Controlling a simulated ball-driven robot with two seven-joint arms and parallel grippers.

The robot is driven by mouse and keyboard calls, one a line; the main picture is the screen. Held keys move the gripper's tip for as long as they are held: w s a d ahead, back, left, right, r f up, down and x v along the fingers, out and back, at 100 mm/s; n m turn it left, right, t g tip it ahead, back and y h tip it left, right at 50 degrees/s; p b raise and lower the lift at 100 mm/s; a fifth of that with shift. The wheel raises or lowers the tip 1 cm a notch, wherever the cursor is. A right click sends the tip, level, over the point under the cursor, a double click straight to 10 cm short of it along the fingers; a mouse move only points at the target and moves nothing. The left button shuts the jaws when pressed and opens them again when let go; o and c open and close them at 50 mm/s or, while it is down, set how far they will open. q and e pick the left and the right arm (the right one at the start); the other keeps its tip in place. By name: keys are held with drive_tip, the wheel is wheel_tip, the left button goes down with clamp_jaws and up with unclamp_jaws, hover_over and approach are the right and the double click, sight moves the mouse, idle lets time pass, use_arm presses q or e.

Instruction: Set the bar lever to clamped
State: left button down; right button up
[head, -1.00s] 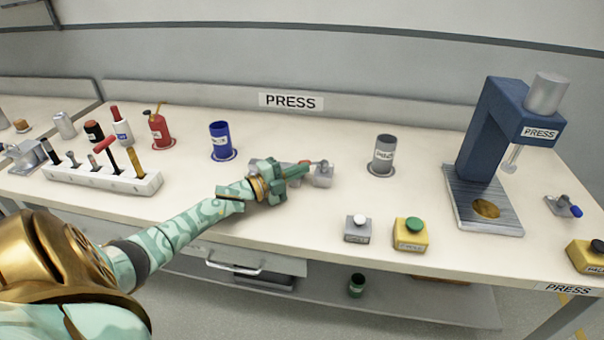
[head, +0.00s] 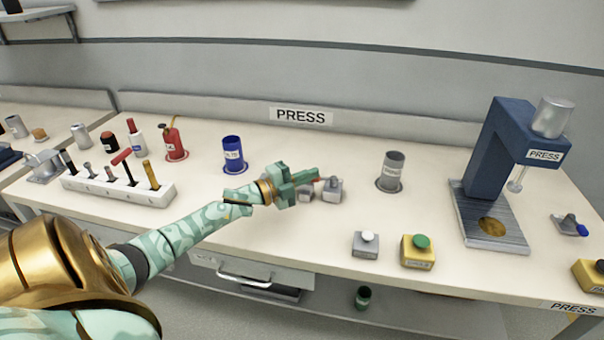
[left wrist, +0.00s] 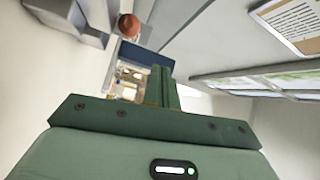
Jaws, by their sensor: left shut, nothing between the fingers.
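The bar lever's grey metal fixture (head: 332,190) sits on the bench in the middle of the head view. A small red part (head: 317,181) shows beside my fingertips, and a reddish-brown knob (left wrist: 128,26) shows in the left wrist view beyond the fingers. My left gripper (head: 310,175) is shut and empty, at the left side of the fixture. It hides part of the fixture, so I cannot tell the lever's position or whether the fingers touch it. The shut fingers also show in the left wrist view (left wrist: 163,88). My right gripper is out of view.
A blue cylinder (head: 233,155) stands behind my left forearm, and a grey can (head: 390,172) stands right of the fixture. Grey (head: 366,244) and yellow (head: 417,252) button boxes sit at the front edge. A blue press (head: 493,150) stands at the right.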

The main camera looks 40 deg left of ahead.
use_arm(q)
drive_tip(key=s+d+r+p, duration=0.6)
drive_tip(key=s+d+r, duration=0.2)
drive_tip(key=s, duration=0.2)
drive_tip(key=shift+r, duration=0.25)
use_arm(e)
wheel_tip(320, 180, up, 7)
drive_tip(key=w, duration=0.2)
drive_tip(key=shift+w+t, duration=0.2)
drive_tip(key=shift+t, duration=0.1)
